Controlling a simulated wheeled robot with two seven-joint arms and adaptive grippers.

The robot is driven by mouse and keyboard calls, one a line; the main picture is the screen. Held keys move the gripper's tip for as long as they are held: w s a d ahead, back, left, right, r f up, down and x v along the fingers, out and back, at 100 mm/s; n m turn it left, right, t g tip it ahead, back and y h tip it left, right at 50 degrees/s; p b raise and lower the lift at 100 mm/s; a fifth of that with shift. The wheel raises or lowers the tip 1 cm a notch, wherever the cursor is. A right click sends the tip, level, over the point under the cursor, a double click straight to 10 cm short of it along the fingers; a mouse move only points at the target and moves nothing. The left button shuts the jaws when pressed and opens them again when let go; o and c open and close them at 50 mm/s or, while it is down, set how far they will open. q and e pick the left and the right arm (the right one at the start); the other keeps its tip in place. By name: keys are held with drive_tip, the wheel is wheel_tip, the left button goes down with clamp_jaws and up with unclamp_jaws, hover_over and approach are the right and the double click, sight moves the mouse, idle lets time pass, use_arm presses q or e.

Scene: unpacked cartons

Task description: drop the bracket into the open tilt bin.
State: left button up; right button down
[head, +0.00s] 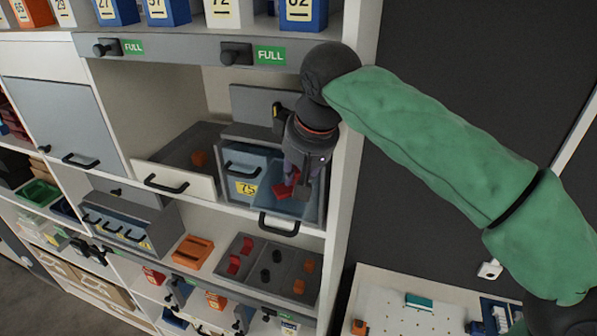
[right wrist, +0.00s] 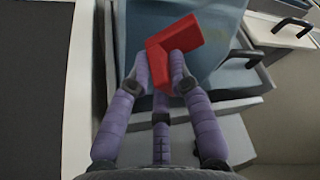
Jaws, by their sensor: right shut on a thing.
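The red bracket (head: 284,189) is an angular piece held between the fingers of my right gripper (head: 296,178). In the right wrist view the bracket (right wrist: 185,42) sits at the fingertips, with the gripper (right wrist: 160,75) shut on it. The open tilt bin (head: 265,196) is blue-grey and tipped forward, with a black handle at its front. The bracket and fingertips overlap its opening in the head view. In the right wrist view the bluish bin wall (right wrist: 218,20) lies behind the bracket. I cannot tell how deep the bracket is. My left gripper is not in view.
A bin labelled 75 (head: 243,187) stands left of the tilt bin, and a cream-fronted drawer (head: 173,182) is further left. The white cabinet post (head: 346,200) is close on the right. Below is a grey tray (head: 252,262) with red, black and orange parts.

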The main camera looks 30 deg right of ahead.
drive_tip(key=shift+f+b, duration=0.5)
drive_tip(key=shift+f, duration=0.15)
drive_tip(key=c, duration=1.4)
unclamp_jaws()
drive_tip(key=shift+r, duration=0.25)
drive_tip(key=p+v, duration=0.1)
drive_tip(key=v, duration=1.1)
drive_tip(key=shift+r, duration=0.45)
